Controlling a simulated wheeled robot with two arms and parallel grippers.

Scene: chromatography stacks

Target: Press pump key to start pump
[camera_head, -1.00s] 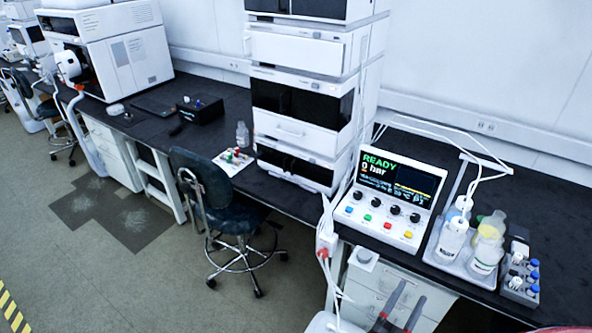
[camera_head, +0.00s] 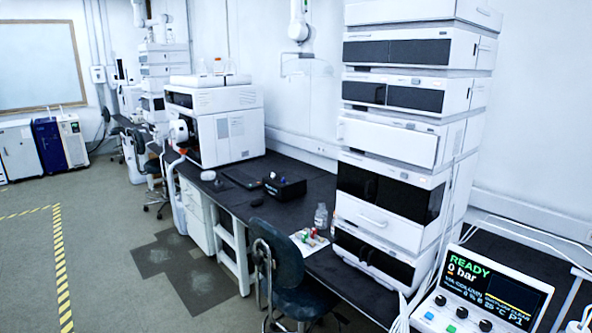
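The pump controller (camera_head: 480,292) stands on the black bench at the lower right, cut off by the bottom edge of the view. Its screen (camera_head: 493,285) reads "READY" in green and "0 bar", with smaller text below. Under the screen is a row of black knobs (camera_head: 462,312). Neither of my grippers shows in this view.
A tall white chromatography stack (camera_head: 395,205) stands left of the controller. A dark chair (camera_head: 285,270) is at the bench front. A black box (camera_head: 285,186) and a clear bottle (camera_head: 321,216) rest on the bench (camera_head: 262,212). Open floor (camera_head: 110,255) lies at left.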

